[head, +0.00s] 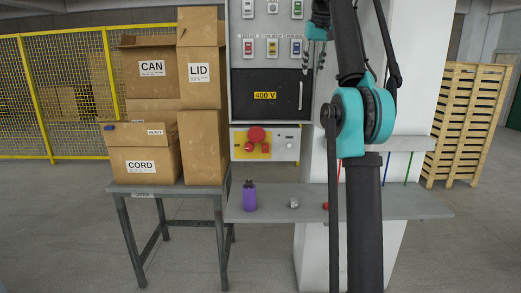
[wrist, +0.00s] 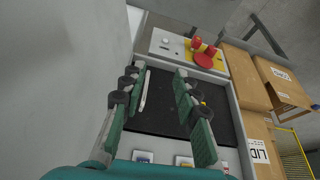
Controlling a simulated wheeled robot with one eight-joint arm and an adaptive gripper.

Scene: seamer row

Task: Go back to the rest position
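My gripper (head: 313,57) shows in the head view at the upper right edge of the control panel (head: 235,100), partly behind my arm. In the wrist view my gripper (wrist: 161,74) has its two green fingers spread apart, with nothing between them. Beyond the fingers is the panel's black door (wrist: 160,108), seen upside down. A gap between the fingers and the door cannot be judged exactly. My arm is raised and bent in front of the white pillar (head: 405,85).
Cardboard boxes (head: 203,145) stand on a grey table (head: 172,188) at left. A shelf (head: 390,205) holds a purple bottle (head: 249,196) and a small metal piece (head: 293,203). A red mushroom button (head: 256,135) sits below the door. Wooden pallets (head: 468,120) stand at right; floor in front is clear.

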